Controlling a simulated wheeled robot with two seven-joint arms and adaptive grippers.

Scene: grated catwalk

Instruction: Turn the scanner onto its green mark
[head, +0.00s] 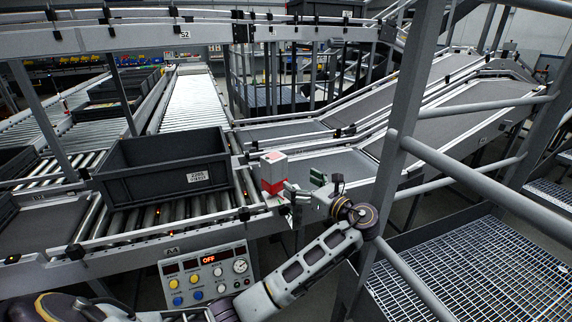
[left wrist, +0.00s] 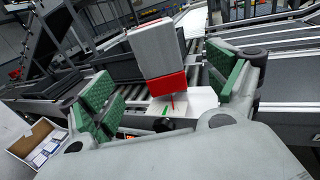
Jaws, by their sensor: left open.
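The scanner (head: 272,172) is a grey-white block with a red lower band, standing upright on a white plate at the side of the conveyor. It also shows in the left wrist view (left wrist: 155,52), ahead of the fingers. On the white plate (left wrist: 192,103) a short green mark (left wrist: 165,111) and a red line (left wrist: 172,102) show below the scanner; they are apart from each other. My left gripper (head: 304,184) is open beside the scanner, with green pads on both fingers. The scanner appears between the spread fingers in the wrist view, with no clear contact. My right gripper is not in view.
A black bin (head: 165,172) sits on the rollers left of the scanner. A control panel (head: 207,275) reading OFF is below. A railing post (head: 398,140) and rails stand close to the right of my left arm. An open box of labelled items (left wrist: 40,146) shows lower left.

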